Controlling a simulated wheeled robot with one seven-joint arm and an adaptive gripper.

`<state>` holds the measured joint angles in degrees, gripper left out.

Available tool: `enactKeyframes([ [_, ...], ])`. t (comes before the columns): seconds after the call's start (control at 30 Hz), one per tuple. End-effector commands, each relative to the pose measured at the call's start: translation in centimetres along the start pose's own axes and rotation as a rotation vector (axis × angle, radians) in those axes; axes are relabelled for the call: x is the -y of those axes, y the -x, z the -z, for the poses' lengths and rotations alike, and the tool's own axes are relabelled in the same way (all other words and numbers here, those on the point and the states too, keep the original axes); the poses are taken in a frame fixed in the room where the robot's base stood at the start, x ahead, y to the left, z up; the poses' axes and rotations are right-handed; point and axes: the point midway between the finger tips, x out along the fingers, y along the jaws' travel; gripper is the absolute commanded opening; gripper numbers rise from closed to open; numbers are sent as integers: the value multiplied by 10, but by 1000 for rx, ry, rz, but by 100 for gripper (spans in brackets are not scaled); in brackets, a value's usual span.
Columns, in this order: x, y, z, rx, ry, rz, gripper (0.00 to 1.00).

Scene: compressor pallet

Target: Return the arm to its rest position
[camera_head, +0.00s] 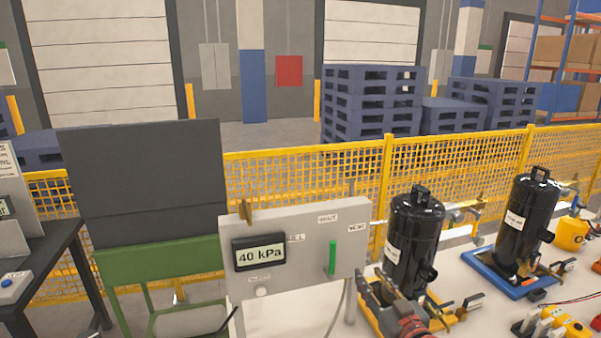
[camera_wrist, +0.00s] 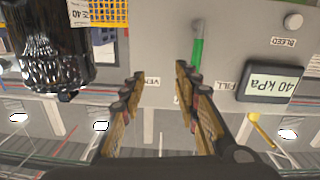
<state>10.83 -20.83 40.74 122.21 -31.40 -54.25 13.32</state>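My gripper (camera_wrist: 159,72) is open in the wrist view, its two fingers apart with nothing between them. The grey control panel (camera_wrist: 150,40) lies beyond the fingertips and appears upside down there. In the head view, part of my arm's end shows low down, in front of the left black compressor (camera_head: 413,240). The panel (camera_head: 300,280) stands left of it with a green lever (camera_head: 332,258), upright near the vent label, and a display (camera_head: 260,254) reading 40 kPa. The lever also shows in the wrist view (camera_wrist: 197,50), apart from the fingers.
A second black compressor (camera_head: 527,215) stands on a blue base at right. Yellow tools (camera_head: 552,325) lie at the lower right. A yellow mesh fence (camera_head: 300,178) runs behind the bench, with blue pallets (camera_head: 370,105) beyond. A dark board on a green stand (camera_head: 160,262) stands left.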

Motion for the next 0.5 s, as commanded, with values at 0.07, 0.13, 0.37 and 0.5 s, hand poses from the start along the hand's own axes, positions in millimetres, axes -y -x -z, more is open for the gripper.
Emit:
enactKeyframes([
  [0.07, -10, 8, 12, 80, 18, -61, 32],
  [0.13, -19, 19, 15, 160, 22, -113, 32],
  [0.37, -29, 79, 20, 424, -11, -240, 32],
  [0.5, -18, 130, 19, 588, -59, -275, 32],
])
